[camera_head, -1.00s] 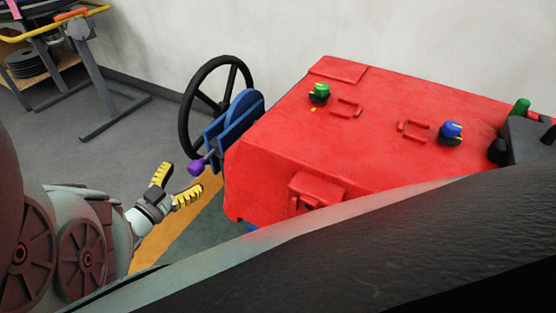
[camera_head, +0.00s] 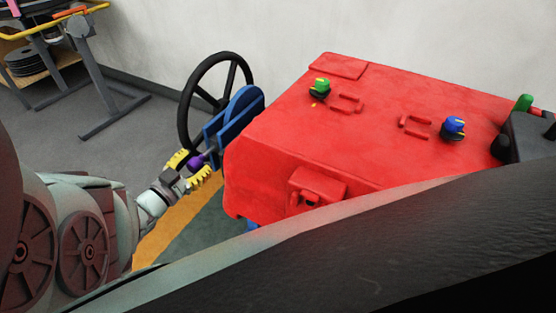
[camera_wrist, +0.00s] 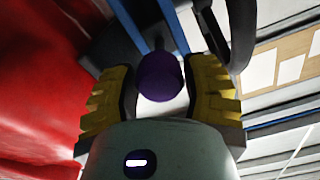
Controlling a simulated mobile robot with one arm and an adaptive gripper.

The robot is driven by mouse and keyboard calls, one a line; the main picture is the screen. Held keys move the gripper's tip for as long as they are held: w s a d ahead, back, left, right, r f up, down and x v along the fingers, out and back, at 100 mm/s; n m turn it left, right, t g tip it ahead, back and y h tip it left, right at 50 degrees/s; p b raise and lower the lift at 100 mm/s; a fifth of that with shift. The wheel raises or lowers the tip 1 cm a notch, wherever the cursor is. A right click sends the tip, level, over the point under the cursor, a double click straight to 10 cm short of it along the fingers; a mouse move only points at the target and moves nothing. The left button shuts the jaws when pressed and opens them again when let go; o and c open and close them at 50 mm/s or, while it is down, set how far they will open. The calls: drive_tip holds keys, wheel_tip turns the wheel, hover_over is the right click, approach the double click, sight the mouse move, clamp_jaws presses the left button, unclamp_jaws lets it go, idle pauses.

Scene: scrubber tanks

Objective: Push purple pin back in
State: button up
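The purple pin (camera_head: 195,163) has a round knob and sticks out from the blue bracket (camera_head: 232,124) beside the black handwheel. In the wrist view the purple knob (camera_wrist: 161,77) sits between the two yellow ribbed fingers, with its thin shaft running up to the blue bracket (camera_wrist: 148,14). My gripper (camera_head: 189,170) is around the knob, one finger on each side. In the wrist view (camera_wrist: 160,95) gaps show between the knob and both fingers, so it is open. How far the pin's shaft goes into the bracket is hidden.
The red tank (camera_head: 340,125) with green (camera_head: 319,88) and blue (camera_head: 453,127) caps stands right of the bracket, close to my gripper. The black handwheel (camera_head: 186,125) is just behind. A metal stand (camera_head: 95,85) is at upper left.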

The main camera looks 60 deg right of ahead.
sight(206, 153)
clamp_jaws()
drive_tip(key=shift+w+d+f+b, duration=0.15)
drive_tip(key=shift+d+b, duration=0.65)
drive_tip(key=shift+d, duration=1.35)
drive_tip(key=shift+a, duration=0.1)
drive_tip(key=o, duration=0.5)
unclamp_jaws()
